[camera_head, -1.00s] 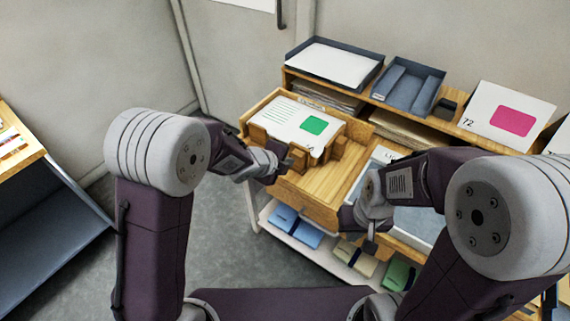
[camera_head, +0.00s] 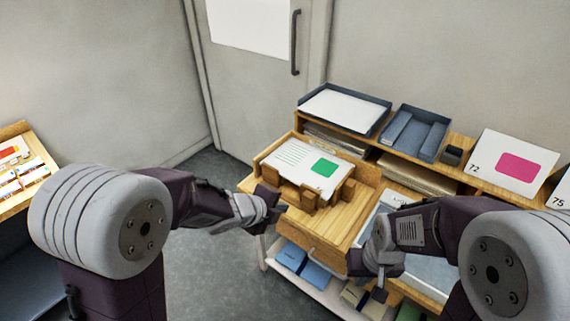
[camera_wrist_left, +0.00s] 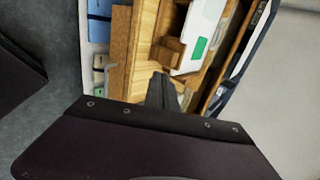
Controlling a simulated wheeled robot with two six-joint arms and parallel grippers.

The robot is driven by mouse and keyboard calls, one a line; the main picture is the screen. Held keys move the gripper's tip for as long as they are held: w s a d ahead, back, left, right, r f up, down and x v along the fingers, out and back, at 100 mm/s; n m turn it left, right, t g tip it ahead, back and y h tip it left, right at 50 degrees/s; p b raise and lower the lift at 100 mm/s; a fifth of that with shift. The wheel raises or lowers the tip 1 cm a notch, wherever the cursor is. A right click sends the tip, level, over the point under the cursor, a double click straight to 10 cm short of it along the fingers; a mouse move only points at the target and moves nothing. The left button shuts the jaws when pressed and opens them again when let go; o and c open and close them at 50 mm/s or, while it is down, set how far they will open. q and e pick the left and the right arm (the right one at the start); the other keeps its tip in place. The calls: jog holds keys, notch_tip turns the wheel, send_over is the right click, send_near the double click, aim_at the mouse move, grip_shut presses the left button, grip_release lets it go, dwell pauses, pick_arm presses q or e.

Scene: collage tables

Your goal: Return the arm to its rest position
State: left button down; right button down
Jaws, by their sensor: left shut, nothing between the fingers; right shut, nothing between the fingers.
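My left gripper (camera_head: 268,200) is shut and empty, just in front of the left side of a wooden tray (camera_head: 331,221) on the table. In the left wrist view my left gripper (camera_wrist_left: 160,90) shows as a dark shape before the wooden tray (camera_wrist_left: 139,50). My right gripper (camera_head: 379,288) is shut and empty, low over the table's front edge, right of the wooden tray. A white card with a green square (camera_head: 322,167) rests in the tray behind wooden blocks; it also shows in the left wrist view (camera_wrist_left: 199,50).
A shelf at the back holds a dark tray of white paper (camera_head: 342,106), an empty divided tray (camera_head: 413,134) and a card with a pink patch (camera_head: 507,161). Blue boxes (camera_head: 303,264) sit on the lower shelf. Another table (camera_head: 14,204) stands at far left. Grey floor (camera_head: 225,264) lies between.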

pick_arm(q)
jog(key=a+r+n+y+p, duration=0.5)
jog(key=a+n, duration=0.3)
jog(key=a, duration=0.3)
jog(key=s+a+f+n+g, duration=0.2)
jog(key=s+n+g, duration=0.1)
jog(key=s+n, duration=0.5)
jog(key=s+a+f+n+g, duration=0.2)
jog(key=s+f+n+g, duration=0.1)
jog(key=s+n, duration=0.5)
jog(key=shift+s+a+f+n+p, duration=0.25)
jog(key=shift+s+f+n+p, duration=0.1)
jog(key=shift+n, duration=0.45)
